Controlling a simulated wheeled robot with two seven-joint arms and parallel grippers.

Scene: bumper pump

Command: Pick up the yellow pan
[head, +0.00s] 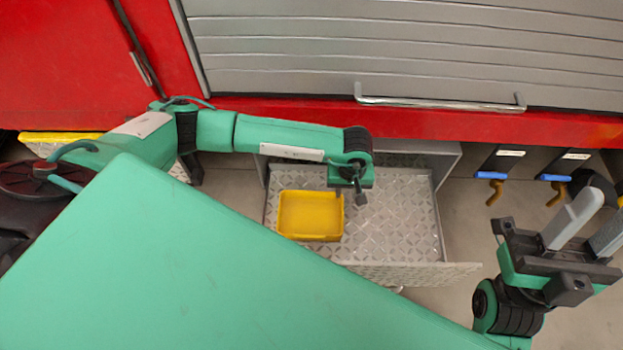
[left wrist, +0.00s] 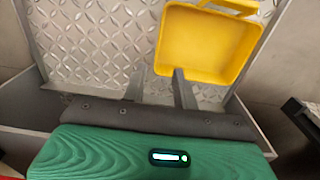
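The yellow pan (head: 310,215) is a shallow rectangular tray lying in the open metal drawer (head: 405,210), toward its left side. In the left wrist view the pan (left wrist: 207,42) is at the upper right, with a yellow handle on its far side. My left gripper (head: 360,197) is above the drawer, near the pan's upper right corner in the head view. In the left wrist view its two fingers (left wrist: 158,82) are apart with nothing held; one overlaps the pan's near edge. Whether they touch it I cannot tell. My right gripper (head: 585,228) is open and empty, right of the drawer.
The drawer has a diamond-plate floor and raised walls (head: 420,274). Above it are a red cabinet edge (head: 450,126) and a grey shutter with a metal handle (head: 440,102). Blue-and-brass valves (head: 495,187) hang at the right. Bare floor shows right of the drawer.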

